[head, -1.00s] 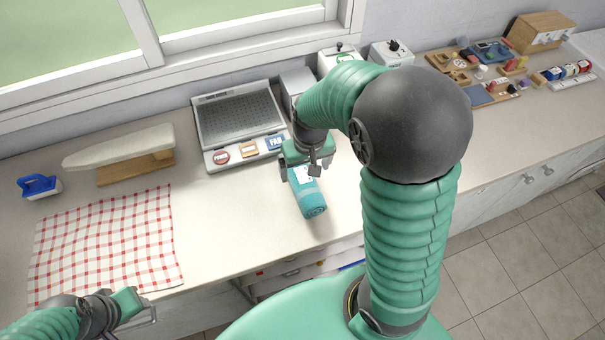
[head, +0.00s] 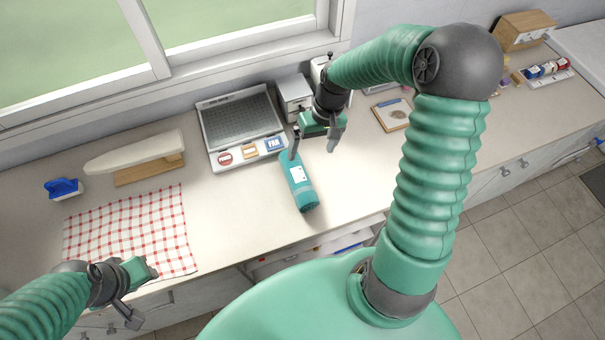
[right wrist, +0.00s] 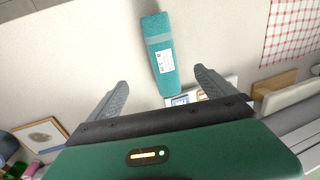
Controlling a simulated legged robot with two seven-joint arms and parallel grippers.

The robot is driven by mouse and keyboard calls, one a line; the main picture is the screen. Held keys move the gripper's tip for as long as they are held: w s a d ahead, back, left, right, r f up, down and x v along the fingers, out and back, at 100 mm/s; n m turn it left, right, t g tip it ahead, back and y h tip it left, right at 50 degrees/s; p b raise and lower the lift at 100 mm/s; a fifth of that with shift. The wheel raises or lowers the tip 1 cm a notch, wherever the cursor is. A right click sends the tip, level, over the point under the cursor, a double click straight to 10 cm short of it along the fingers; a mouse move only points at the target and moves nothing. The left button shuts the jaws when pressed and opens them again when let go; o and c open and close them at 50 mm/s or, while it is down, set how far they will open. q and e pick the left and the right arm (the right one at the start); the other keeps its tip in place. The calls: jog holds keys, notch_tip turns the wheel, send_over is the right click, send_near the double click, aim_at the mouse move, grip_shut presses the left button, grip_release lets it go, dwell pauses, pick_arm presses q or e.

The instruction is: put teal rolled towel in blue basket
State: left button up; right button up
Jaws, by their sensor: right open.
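The teal rolled towel (head: 299,184) lies on the counter in front of the grey tray, with a white label facing up. It also shows in the right wrist view (right wrist: 159,48), ahead of the fingers and between their lines. My right gripper (head: 314,148) is open and empty, just behind the far end of the towel; in the right wrist view its fingers (right wrist: 160,82) are spread wide. My left gripper (head: 140,293) is open and empty near the counter's front edge, by the checked cloth. A blue edge (head: 349,247) shows below the counter; I cannot tell whether it is the blue basket.
The grey tray with labelled blocks (head: 240,125) stands behind the towel. A red-checked cloth (head: 128,232), a small ironing board (head: 135,152) and a blue brush-like item (head: 63,188) are at left. A clipboard (head: 393,115) lies at right. The counter right of the towel is clear.

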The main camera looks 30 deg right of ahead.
aim_at(302, 175)
jog(key=x, duration=0.9)
jog(key=shift+w+a+f+p, duration=0.15)
jog(key=shift+a+p, duration=0.2)
jog(key=shift+p, duration=0.05)
jog(key=p+x, duration=0.1)
jog(key=x, duration=0.4)
jog(key=shift+s+p, duration=0.3)
jog(key=shift+p, duration=0.05)
jog(key=shift+w+d+f, duration=0.1)
jog(key=shift+w+f, duration=0.05)
jog(key=shift+f, duration=0.1)
jog(key=shift+r, duration=0.1)
jog(key=c, duration=1.8)
